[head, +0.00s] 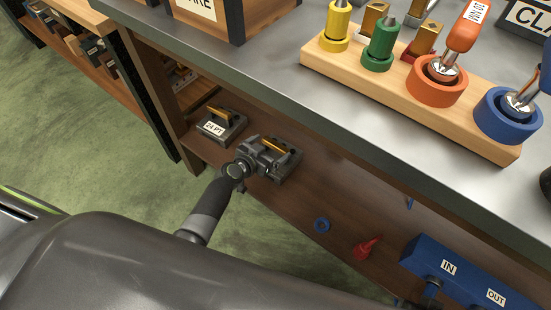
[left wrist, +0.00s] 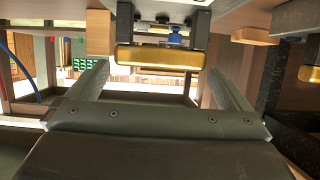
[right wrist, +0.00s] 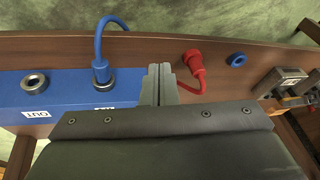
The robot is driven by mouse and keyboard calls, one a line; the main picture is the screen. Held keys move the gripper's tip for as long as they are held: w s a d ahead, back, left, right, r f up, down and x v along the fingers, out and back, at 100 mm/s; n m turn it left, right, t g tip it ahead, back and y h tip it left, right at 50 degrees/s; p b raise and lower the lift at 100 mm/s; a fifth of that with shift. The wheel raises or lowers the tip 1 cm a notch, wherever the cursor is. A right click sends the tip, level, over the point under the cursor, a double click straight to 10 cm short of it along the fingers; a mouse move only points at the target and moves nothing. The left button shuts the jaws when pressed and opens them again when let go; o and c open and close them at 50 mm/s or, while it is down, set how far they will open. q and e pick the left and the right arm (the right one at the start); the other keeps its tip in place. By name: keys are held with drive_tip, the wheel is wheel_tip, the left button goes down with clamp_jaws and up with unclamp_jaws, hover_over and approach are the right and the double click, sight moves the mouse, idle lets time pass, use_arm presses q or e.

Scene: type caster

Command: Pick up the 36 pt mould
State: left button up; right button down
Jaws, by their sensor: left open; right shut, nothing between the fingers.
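A dark mould with a brass handle (head: 290,162) sits on the lower shelf. Its label is hidden, so I cannot read its size. My left gripper (head: 262,152) is at this mould, open. In the left wrist view the brass handle (left wrist: 160,58) lies just ahead of and between the spread fingers (left wrist: 160,78), with no clear grip on it. A second mould (head: 215,130), labelled 24 PT, sits to the left on the same shelf. My right gripper (right wrist: 160,78) is shut and empty, above the lower shelf near the blue box.
A blue box (head: 470,278) labelled IN and OUT, a red nozzle-like piece (head: 367,247) and a blue ring (head: 322,225) are on the lower shelf. The grey worktop (head: 300,95) overhangs the shelf. A wooden rack (head: 400,80) of coloured tool holders stands on top.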

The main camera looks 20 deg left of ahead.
use_arm(q)
drive_tip(key=shift+w+d+f, duration=0.2)
drive_tip(key=shift+w+f, duration=0.15)
drive_tip(key=shift+w, duration=0.25)
drive_tip(key=shift+w+d+f, duration=0.1)
drive_tip(key=shift+w, duration=0.25)
drive_tip(key=c, duration=1.6)
drive_tip(key=shift+w+r, duration=0.15)
drive_tip(key=shift+r, duration=0.05)
drive_tip(key=shift+c, duration=0.5)
use_arm(e)
drive_tip(key=shift+a+r, duration=0.1)
drive_tip(key=shift+r, duration=0.45)
use_arm(q)
drive_tip(key=shift+r, duration=0.1)
use_arm(e)
drive_tip(key=shift+r, duration=0.1)
